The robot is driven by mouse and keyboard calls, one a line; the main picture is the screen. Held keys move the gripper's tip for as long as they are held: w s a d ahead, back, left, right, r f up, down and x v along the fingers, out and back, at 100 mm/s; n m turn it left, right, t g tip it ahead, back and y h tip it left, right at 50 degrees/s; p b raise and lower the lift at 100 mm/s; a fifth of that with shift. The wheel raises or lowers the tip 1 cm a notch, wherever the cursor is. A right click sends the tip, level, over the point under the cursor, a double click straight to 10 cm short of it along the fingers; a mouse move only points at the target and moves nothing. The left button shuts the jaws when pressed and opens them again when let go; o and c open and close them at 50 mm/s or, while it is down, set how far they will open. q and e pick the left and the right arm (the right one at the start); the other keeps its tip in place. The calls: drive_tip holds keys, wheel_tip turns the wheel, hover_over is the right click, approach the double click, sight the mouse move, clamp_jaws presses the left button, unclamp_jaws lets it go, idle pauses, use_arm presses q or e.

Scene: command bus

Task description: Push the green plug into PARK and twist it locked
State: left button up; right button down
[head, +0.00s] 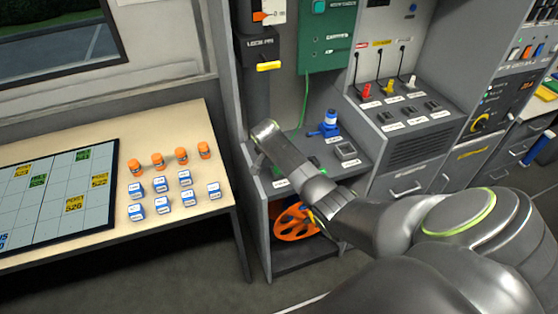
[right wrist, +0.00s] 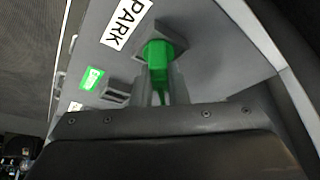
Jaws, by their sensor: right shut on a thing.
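The green plug (right wrist: 160,55) is between the two fingers of my right gripper (right wrist: 160,82) in the right wrist view, and the gripper is shut on it. The plug's head overlaps a dark grey square socket plate (right wrist: 139,53) beside the white PARK label (right wrist: 124,20). I cannot tell how deep the plug sits or whether it is turned. A thin green part hangs between the fingers. In the head view my right arm covers this spot and hides the plug and the fingertips. My left gripper is not in view.
A green-labelled slot (right wrist: 117,95) lies left of the plug. In the head view a blue plug (head: 329,122) stands behind my arm, with red, yellow and white plugs (head: 389,88) on a higher console. An orange reel (head: 292,222) sits below. A table (head: 222,231) stands left.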

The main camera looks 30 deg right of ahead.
drive_tip(key=shift+f, duration=0.1)
drive_tip(key=c, duration=1.3)
unclamp_jaws()
drive_tip(key=shift+c, duration=0.2)
drive_tip(key=v, duration=1.7)
drive_tip(key=shift+r+p, duration=0.2)
drive_tip(key=shift+p, duration=0.1)
